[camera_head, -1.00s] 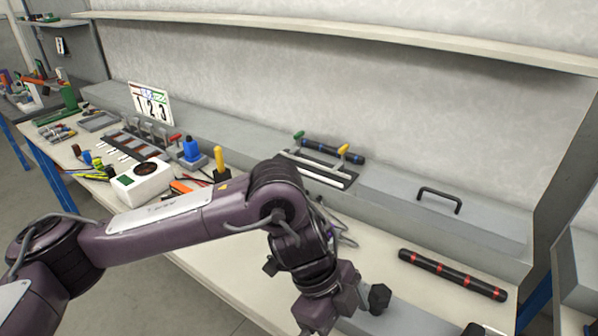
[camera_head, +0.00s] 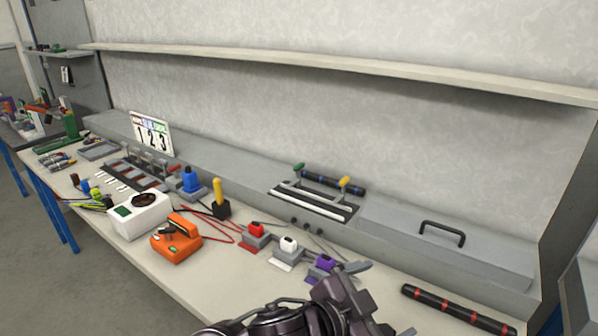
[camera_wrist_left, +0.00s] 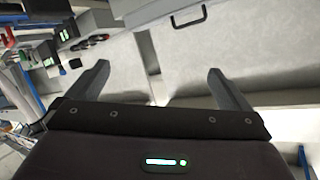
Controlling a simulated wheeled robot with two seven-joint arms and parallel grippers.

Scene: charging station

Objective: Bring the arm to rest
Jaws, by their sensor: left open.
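My left arm, dark purple, reaches in at the bottom centre of the head view. Its gripper (camera_head: 380,299) is at the lower edge, above the front of the workbench (camera_head: 225,278). In the left wrist view the gripper (camera_wrist_left: 157,70) shows two dark fingers spread wide apart with nothing between them. The arm hides part of the bench front and partly overlaps the purple connector (camera_head: 325,262). My right gripper is not in view.
A black bar with red bands (camera_head: 458,308) lies right of the gripper. An orange device (camera_head: 175,240), a white box (camera_head: 140,218), a red connector (camera_head: 257,230) and a white connector (camera_head: 289,243) stand left. A handled grey cover (camera_head: 450,260) lies behind.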

